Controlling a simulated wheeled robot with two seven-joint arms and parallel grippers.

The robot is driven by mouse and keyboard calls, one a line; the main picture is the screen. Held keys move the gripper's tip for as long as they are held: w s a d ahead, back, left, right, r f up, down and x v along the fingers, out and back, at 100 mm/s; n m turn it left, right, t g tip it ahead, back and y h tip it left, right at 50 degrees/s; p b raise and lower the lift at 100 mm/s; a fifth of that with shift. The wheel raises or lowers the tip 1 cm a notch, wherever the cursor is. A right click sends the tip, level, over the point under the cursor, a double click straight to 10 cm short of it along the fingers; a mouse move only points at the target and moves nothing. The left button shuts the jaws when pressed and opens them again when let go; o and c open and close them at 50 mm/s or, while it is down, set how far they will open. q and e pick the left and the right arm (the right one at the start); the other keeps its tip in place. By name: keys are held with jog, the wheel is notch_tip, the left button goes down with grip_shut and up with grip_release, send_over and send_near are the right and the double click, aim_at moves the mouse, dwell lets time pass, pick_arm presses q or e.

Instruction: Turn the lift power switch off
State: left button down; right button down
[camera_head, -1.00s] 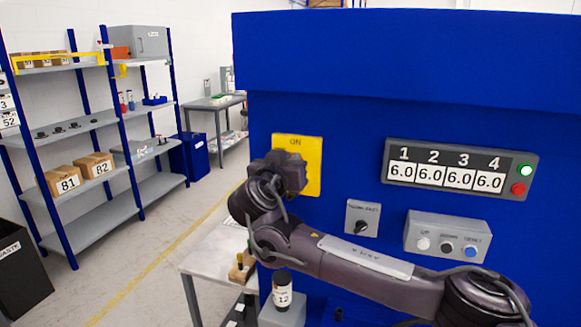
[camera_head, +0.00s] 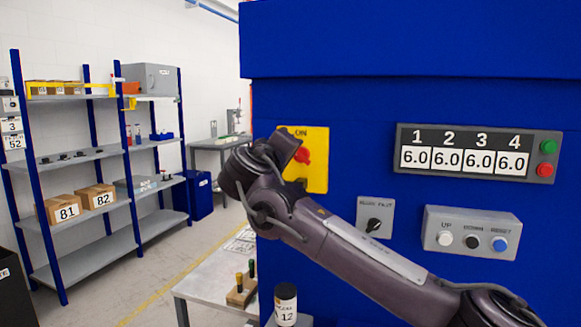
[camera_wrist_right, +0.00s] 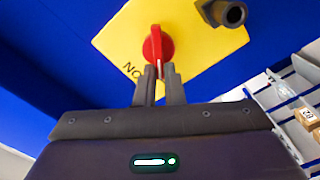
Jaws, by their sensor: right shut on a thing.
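The lift power switch is a red rotary knob (camera_head: 303,155) on a yellow plate (camera_head: 317,172) marked ON, fixed to the blue machine front. In the right wrist view the knob (camera_wrist_right: 156,42) shows its ridge pointing toward my fingers. My right gripper (camera_wrist_right: 159,72) is closed on the lower end of that ridge, one finger on each side. In the head view my right wrist covers the plate's lower left and hides the fingertips. My left gripper is not in view.
A display panel (camera_head: 465,158) reading 6.0 in all columns, a selector switch (camera_head: 374,220) and a button box (camera_head: 470,238) are right of the plate. Shelves (camera_head: 90,250) stand at left.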

jog(key=shift+a+f+n+b, duration=0.15)
jog(key=shift+n+b, duration=0.35)
jog(key=shift+n, duration=0.65)
jog(key=shift+f+n+b, duration=0.3)
jog(key=shift+n+b, duration=0.2)
jog(key=shift+n, duration=0.7)
jog(key=shift+a+f+n+b, duration=0.15)
jog(key=shift+n+b, duration=0.35)
jog(key=shift+n, duration=0.65)
jog(key=shift+d+f, duration=0.1)
jog(key=c, duration=1.5)
grip_release()
jog(key=shift+w, duration=0.1)
jog(key=b+v, duration=0.3)
jog(key=v, duration=0.5)
